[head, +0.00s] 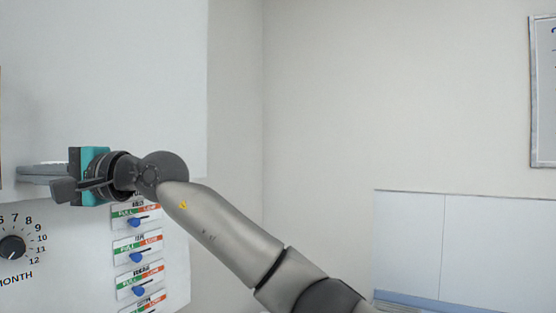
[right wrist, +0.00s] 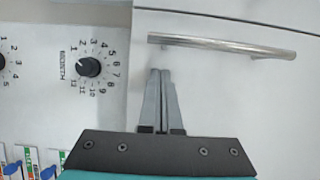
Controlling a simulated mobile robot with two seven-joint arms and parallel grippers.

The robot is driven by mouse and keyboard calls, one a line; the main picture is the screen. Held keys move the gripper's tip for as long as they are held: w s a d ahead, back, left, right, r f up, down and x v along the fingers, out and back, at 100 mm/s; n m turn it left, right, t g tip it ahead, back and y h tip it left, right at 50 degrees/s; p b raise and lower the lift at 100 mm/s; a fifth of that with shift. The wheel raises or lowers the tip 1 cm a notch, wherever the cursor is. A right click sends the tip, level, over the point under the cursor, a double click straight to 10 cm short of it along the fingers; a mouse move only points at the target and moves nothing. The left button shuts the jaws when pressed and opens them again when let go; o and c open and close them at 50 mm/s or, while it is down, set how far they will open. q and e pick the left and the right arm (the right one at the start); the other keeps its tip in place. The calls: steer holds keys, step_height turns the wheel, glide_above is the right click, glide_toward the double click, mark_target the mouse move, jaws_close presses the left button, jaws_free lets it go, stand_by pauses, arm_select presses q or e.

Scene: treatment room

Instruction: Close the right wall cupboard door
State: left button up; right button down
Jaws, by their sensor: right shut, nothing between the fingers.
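A large white panel that looks like the wall cupboard (head: 110,75) fills the upper left of the head view. In the right wrist view, a white door face (right wrist: 235,85) carries a silver bar handle (right wrist: 225,45). I cannot tell how far this door stands open. My right gripper (head: 22,173) reaches left in the head view, at the cupboard's lower edge. In the right wrist view the gripper (right wrist: 161,72) has its fingers together and empty, with the tips just below the handle's left end. Whether they touch the door is unclear. My left gripper is not in view.
Below the cupboard is a white board with a month dial (head: 12,247) and several blue sliders (head: 136,257); the dial also shows in the right wrist view (right wrist: 88,67). A framed board (head: 543,95) hangs at the far right. The middle wall is bare.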

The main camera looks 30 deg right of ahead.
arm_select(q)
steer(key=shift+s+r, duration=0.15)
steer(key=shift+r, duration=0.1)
arm_select(e)
steer(key=shift+w+r+t, duration=0.1)
steer(key=shift+r+t, duration=0.15)
steer(key=shift+t, duration=0.15)
steer(key=shift+d+r, duration=0.1)
steer(key=shift+r, duration=0.1)
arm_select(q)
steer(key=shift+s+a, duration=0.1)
